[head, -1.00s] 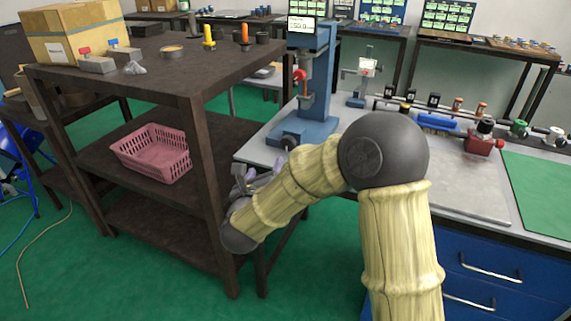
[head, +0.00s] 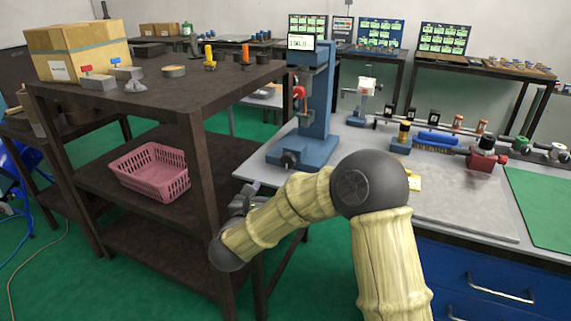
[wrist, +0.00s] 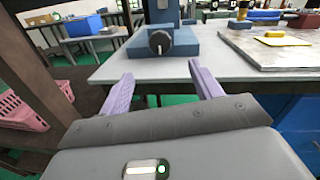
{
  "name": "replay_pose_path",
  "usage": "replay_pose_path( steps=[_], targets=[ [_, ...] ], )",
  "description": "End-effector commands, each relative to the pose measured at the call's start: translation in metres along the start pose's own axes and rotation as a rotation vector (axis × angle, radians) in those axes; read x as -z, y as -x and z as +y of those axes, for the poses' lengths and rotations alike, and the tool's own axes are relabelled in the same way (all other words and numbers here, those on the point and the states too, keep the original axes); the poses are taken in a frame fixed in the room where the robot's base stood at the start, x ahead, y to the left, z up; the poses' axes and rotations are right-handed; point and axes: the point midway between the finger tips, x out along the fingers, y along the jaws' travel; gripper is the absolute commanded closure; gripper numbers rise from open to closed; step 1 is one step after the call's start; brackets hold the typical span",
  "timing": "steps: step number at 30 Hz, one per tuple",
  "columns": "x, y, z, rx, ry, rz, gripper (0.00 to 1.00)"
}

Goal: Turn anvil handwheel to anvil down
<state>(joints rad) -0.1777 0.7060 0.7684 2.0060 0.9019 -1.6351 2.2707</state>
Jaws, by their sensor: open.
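A blue bench stand (head: 317,98) with a small display on top stands at the left end of the grey bench. A dark round knob (head: 289,160), seemingly the anvil handwheel, sits on the front of its base. In the wrist view the knob (wrist: 159,42) faces me and bears a pale mark. A red part (head: 299,92) shows on the column; the anvil itself is not clear. My gripper (wrist: 163,82) is open and empty, its two lilac fingers apart, short of the bench edge and below the knob in the picture. In the head view my gripper (head: 248,194) is small and partly hidden.
A dark shelf rack (head: 205,130) stands close on the left, with a pink basket (head: 150,172) on its middle shelf. A grey plate (head: 465,205) with a yellow item (head: 415,184) lies right of the stand. Bench space before the stand is clear.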

Motion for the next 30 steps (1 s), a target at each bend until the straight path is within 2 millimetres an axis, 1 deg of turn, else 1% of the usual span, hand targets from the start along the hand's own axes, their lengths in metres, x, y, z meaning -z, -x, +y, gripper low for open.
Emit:
replay_pose_path(
  steps=[1, 3, 18, 21, 24, 30],
  targets=[
    [0.000, -0.010, -0.001, 0.003, -0.001, 0.002, 0.36],
    [0.000, -0.022, -0.001, 0.003, 0.001, 0.001, 0.36],
    [0.000, -0.110, -0.001, 0.002, 0.000, 0.000, 0.36],
    [0.000, -0.123, 0.000, 0.001, 0.000, 0.001, 0.36],
    [0.000, -0.131, 0.000, 0.000, 0.001, 0.001, 0.36],
    [0.000, -0.134, 0.000, -0.001, 0.002, 0.000, 0.36]
  ],
)
